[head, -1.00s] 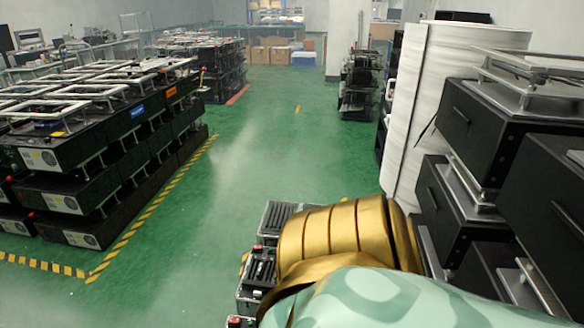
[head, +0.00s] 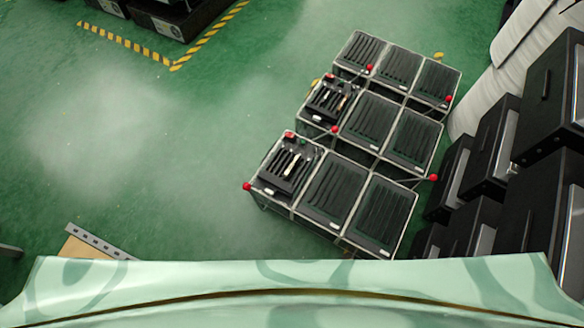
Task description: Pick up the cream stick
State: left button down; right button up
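A small pale cream stick (head: 292,165) lies on the slotted black unit at the near left of a framed rack (head: 366,147). It is small in the head view, and its exact shape is hard to tell. Thin light-coloured pieces also show on the slotted unit (head: 327,98) behind it; one looks tan, but they are too small to tell clearly. Neither of my grippers is in view.
The rack holds several dark slotted panels, with red knobs (head: 433,177) at its corners. Black cases (head: 548,95) stand on the right. A tan board with a metal edge (head: 88,243) is at lower left. The green floor (head: 150,130) left of the rack is clear.

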aim_at(294, 162)
jog(key=l+u, duration=0.1)
jog(key=u, duration=3.9)
jog(key=z, duration=3.95)
jog(key=i+j+z, duration=0.1)
jog(key=j, duration=0.3)
jog(key=i+j+z, duration=0.15)
jog(key=j, duration=0.3)
jog(key=i+j+z, duration=0.1)
jog(key=j, duration=0.35)
jog(key=i+j+z, duration=0.3)
jog(key=j, duration=0.3)
jog(key=i+j+z, duration=0.35)
jog(key=j, duration=0.35)
jog(key=i+j+z, duration=0.15)
jog(key=j, duration=0.25)
